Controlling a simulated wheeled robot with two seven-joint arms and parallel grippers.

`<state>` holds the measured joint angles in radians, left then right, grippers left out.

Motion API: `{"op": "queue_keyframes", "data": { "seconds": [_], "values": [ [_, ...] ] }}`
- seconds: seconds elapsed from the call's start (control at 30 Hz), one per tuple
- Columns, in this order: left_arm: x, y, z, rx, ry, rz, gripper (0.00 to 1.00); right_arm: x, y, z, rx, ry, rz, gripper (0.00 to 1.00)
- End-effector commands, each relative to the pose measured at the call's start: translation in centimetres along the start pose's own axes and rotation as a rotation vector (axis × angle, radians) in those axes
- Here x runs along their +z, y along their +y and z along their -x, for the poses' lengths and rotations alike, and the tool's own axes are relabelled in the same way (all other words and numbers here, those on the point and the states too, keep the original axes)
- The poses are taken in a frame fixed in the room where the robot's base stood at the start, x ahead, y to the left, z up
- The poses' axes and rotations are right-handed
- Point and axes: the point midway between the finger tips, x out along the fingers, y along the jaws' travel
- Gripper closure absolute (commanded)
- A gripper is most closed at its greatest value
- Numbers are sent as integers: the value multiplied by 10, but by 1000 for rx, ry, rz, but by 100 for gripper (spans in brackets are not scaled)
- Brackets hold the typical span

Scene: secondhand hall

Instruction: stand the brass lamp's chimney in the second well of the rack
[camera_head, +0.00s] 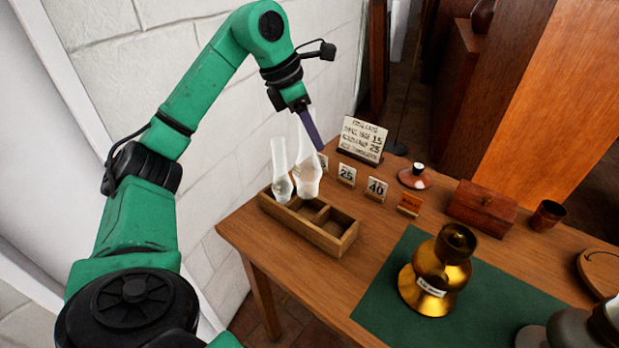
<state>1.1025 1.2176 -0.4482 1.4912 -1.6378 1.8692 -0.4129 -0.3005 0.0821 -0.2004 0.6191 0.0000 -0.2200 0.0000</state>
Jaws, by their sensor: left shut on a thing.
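The brass lamp (423,262) stands without a chimney on the green mat, with a white label on its body. The wooden rack (338,243) lies near the table's left end and is divided into wells. A clear glass chimney (281,178) stands upright in the rack's far-left well. My left gripper (316,143) is shut on a second clear glass chimney (307,178), which is close to upright beside the first. Its lower end is at the rack's second well; I cannot tell whether it touches the floor of the well.
Price cards (377,188) and a sign (362,138) stand behind the rack. A small lidded piece (415,177), a wooden box (482,208) and a brown cup (546,215) are at the back. The green mat (390,306) lies right of the rack. A white wall is at left.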

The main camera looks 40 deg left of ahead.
Motion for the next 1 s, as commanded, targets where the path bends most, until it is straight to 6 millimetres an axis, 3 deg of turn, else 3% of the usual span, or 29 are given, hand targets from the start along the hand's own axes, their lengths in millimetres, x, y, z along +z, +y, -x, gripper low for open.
{"op": "queue_keyframes", "data": {
  "seconds": [0.03, 0.1, 0.43, 0.8, 0.83, 0.9, 1.0],
  "values": [
    [-10, 0, -20, 0, 8, 2, 100, 1, 2, -8, 2, -1, 1, 16],
    [-17, 0, -36, 0, 7, 2, 100, 2, 3, -12, 4, -1, 1, 16],
    [-36, 0, -85, 1, 3, 2, 100, 2, 2, -22, 3, -1, 1, 16],
    [-38, 0, -92, 1, -2, 1, 100, 1, -6, -25, -8, 3, -4, 16],
    [-38, 0, -91, 1, -1, 1, 53, 1, -6, -24, -8, 3, -4, 16],
    [-38, 0, -90, 1, -1, 1, 30, 0, -6, -24, -7, 3, -4, 16],
    [-38, 0, -90, 1, -1, 1, 30, 0, -6, -24, -7, 3, -4, 16]
  ]
}}
